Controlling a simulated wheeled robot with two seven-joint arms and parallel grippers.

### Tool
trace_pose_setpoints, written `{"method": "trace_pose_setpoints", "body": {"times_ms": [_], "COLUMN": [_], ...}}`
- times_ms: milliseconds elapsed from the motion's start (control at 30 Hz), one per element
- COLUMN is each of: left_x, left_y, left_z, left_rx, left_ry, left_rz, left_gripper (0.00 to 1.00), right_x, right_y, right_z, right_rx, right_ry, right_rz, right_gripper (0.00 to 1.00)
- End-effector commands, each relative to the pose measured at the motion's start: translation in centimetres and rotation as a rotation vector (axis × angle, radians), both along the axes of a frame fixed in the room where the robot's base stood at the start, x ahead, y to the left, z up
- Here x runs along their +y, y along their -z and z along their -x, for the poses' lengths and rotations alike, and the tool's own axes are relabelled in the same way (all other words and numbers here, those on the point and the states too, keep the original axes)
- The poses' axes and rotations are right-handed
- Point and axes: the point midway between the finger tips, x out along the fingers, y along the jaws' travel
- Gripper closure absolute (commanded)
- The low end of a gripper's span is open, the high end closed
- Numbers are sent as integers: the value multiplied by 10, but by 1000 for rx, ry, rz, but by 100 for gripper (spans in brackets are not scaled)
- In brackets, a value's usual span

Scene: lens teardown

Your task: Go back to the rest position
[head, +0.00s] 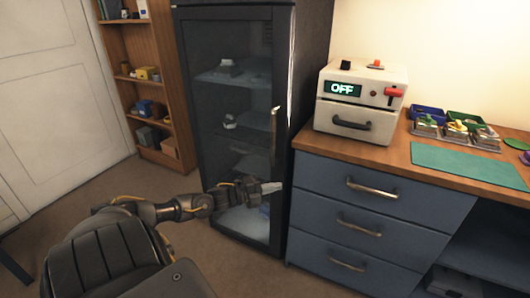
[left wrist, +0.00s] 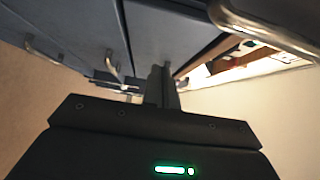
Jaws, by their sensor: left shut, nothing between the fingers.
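My left gripper (head: 268,188) reaches in from the left in the head view, in front of the lower part of the dark glass-door cabinet (head: 183,110). Its fingers are shut with nothing between them. In the left wrist view the closed fingers (left wrist: 161,88) point toward the blue drawer fronts (left wrist: 165,30), which look tilted there. A metal handle (left wrist: 262,28) shows close by at the upper right of that view. My right gripper is not in view.
The wooden worktop (head: 405,160) carries a white device reading OFF (head: 357,112), a green mat (head: 468,165) and small trays (head: 463,125). Blue drawers (head: 345,220) with metal handles stand below. A wooden shelf (head: 125,52) is left of the cabinet.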

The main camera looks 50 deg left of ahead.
Motion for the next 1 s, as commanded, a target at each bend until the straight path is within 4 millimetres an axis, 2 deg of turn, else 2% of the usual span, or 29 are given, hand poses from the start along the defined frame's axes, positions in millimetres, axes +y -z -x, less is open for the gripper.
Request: {"method": "trace_pose_setpoints", "body": {"times_ms": [100, 233, 767, 867, 1000], "left_x": [6, 9, 9, 19, 42], "left_y": [0, 0, 0, 8, 32], "left_z": [15, 23, 26, 22, 14], "left_rx": [4, 3, 5, 55, 209], "left_ry": [0, 3, 5, -51, -244], "left_rz": [1, 1, 9, 32, 94], "left_gripper": [100, 100, 100, 100, 100], "right_x": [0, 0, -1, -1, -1], "right_y": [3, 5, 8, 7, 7], "right_z": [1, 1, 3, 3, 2], "right_rx": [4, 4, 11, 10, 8], "right_ry": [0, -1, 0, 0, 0], "right_rz": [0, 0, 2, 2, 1], "right_gripper": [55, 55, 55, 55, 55]}}
